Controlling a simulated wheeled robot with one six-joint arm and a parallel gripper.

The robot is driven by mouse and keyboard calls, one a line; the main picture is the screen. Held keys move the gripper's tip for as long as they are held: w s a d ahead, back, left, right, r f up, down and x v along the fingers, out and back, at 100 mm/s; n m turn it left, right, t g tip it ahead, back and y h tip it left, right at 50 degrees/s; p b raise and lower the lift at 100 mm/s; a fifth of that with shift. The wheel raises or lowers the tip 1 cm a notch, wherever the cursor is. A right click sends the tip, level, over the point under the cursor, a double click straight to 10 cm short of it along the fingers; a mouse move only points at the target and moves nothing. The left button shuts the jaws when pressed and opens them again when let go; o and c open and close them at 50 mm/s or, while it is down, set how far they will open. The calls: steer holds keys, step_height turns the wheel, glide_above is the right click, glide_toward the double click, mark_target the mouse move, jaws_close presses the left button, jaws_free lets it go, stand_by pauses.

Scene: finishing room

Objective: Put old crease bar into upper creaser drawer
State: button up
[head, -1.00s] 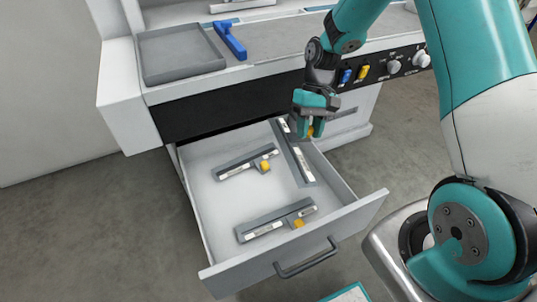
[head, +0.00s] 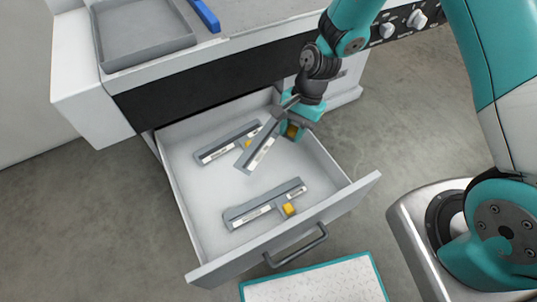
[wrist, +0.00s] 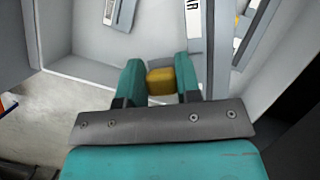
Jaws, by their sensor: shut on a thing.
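The drawer (head: 332,214) stands open below the black front of the creaser; whether it is the upper one cannot be told. My gripper (head: 292,130) is shut on the yellow knob of a grey crease bar (head: 262,148), held slanted over the drawer's back right part. In the wrist view the yellow knob (wrist: 160,81) sits between my fingers, with the held bar (wrist: 194,35) beside it. A second crease bar (head: 222,145) lies at the back left of the drawer, its right end partly covered by the held bar. A third bar (head: 262,205) lies near the front.
The drawer handle (head: 297,246) is on its front panel. A grey tray (head: 143,35) and a blue tool (head: 206,15) lie on the machine top. A teal-edged white panel (head: 315,285) shows in front of the drawer.

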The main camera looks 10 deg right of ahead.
steer(key=s+a+f+m+t, duration=0.1)
steer(key=s+a+f+m, duration=0.2)
steer(key=s+a+m, duration=0.4)
steer(key=shift+n+y, duration=0.4)
steer(key=f+b, duration=0.2)
steer(key=w+f+b, duration=0.1)
steer(key=f+b, duration=0.1)
steer(key=w+f+b, duration=0.1)
steer(key=f+b, duration=0.1)
steer(key=shift+a+f, duration=0.3)
steer(key=shift+a, duration=0.05)
steer(key=shift+f+b, duration=0.4)
steer(key=shift+f, duration=0.1)
steer(key=o, duration=1.1)
steer(key=shift+r, duration=0.1)
steer(key=p+v, duration=0.3)
steer(key=v, duration=1.4)
steer(key=shift+s, duration=0.15)
